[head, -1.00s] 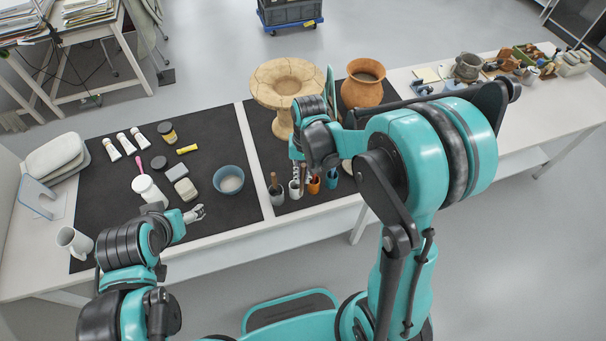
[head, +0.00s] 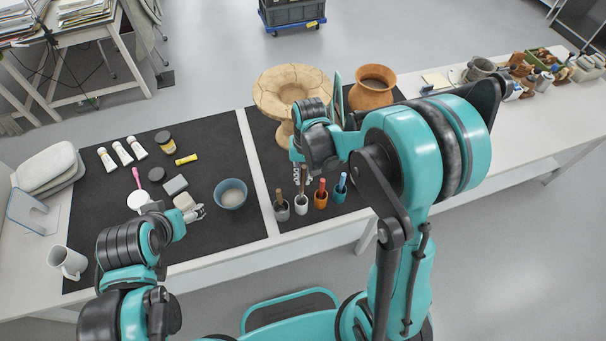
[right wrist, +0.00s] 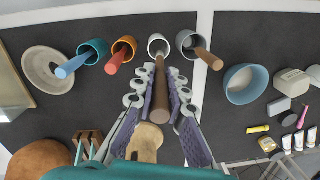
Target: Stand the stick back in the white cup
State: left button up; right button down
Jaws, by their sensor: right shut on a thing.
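The white cup (head: 301,206) stands upright in a row of cups at the mat's front edge; it also shows in the right wrist view (right wrist: 158,44). The brown stick (right wrist: 160,78) is between the fingers of my right gripper (right wrist: 159,95), which is shut on it. In the wrist view its far end overlaps the white cup's near rim; I cannot tell whether it is inside. In the head view my right gripper (head: 303,168) is above and behind the cup, partly hidden by its own wrist. My left gripper (head: 197,212) is low over the left mat; its jaw opening is unclear.
Grey (head: 281,211), orange (head: 320,200) and teal (head: 340,192) cups stand close beside the white cup, each with a handle in it. A stone pedestal bowl (head: 290,90) and a terracotta pot (head: 372,88) stand behind. A blue bowl (head: 230,194) is left.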

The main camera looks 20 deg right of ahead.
aim_at(305, 168)
notch_tip(305, 168, down, 8)
jog(key=b, duration=0.7)
jog(key=shift+f, duration=0.2)
jog(key=c, duration=1.5)
grip_release()
jog(key=shift+o, duration=0.2)
jog(key=shift+r, duration=0.1)
jog(key=r, duration=1.2)
jog(key=shift+w+d, duration=0.2)
jog(key=shift+d, duration=0.2)
